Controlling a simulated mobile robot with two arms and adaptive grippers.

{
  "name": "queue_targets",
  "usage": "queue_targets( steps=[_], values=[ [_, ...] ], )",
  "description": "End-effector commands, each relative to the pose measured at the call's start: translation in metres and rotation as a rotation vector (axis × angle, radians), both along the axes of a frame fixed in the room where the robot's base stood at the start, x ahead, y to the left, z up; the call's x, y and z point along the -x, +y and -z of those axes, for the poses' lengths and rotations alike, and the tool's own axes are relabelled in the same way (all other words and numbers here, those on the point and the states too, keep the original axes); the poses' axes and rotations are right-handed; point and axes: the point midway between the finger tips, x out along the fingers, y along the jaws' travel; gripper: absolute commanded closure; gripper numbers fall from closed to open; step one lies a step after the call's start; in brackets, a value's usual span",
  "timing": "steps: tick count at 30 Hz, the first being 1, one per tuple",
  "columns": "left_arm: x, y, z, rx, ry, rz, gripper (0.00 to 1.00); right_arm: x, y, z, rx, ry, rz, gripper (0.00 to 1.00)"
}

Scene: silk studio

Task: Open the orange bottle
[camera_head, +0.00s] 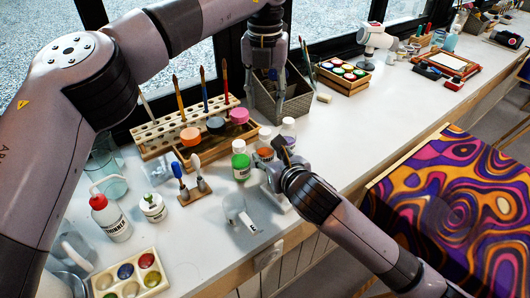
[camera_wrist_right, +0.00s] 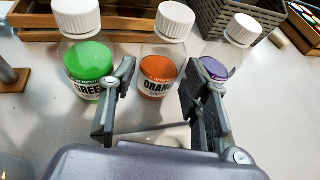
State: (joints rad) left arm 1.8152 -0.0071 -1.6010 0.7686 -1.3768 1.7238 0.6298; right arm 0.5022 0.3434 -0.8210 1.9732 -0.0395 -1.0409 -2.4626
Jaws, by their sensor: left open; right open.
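The orange bottle (camera_head: 265,154) stands upright on the white counter, between a green bottle (camera_head: 241,163) and a purple bottle (camera_head: 288,129). In the head view my right gripper (camera_head: 268,160) partly hides the bottle. My left gripper (camera_head: 268,92) is open and empty, pointing down behind and above the bottles, in front of the wicker basket.
A wooden brush rack (camera_head: 160,137) with paint pots stands behind left. A wicker basket (camera_head: 290,103) is behind the bottles. A clear beaker (camera_head: 238,211) and small tool stand (camera_head: 194,190) are in front left. The patterned cloth (camera_head: 450,200) lies to the right.

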Motion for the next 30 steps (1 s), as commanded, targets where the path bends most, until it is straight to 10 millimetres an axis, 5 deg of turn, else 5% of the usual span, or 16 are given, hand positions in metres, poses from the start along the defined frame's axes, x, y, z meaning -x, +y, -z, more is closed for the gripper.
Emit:
queue_targets(
  steps=[9,20,30],
  values=[
    [0.0,0.0,0.0,0.0,0.0,0.0,0.59,-0.033,0.013,0.015,-0.002,0.001,0.0,0.57],
    [0.0,0.0,0.0,0.0,0.0,0.0,0.59,-0.037,0.014,0.016,0.0,0.0,-0.001,0.57],
    [0.0,0.0,0.0,0.0,0.0,0.0,0.59,-0.036,0.014,0.016,0.0,0.0,-0.001,0.79]
  ],
)
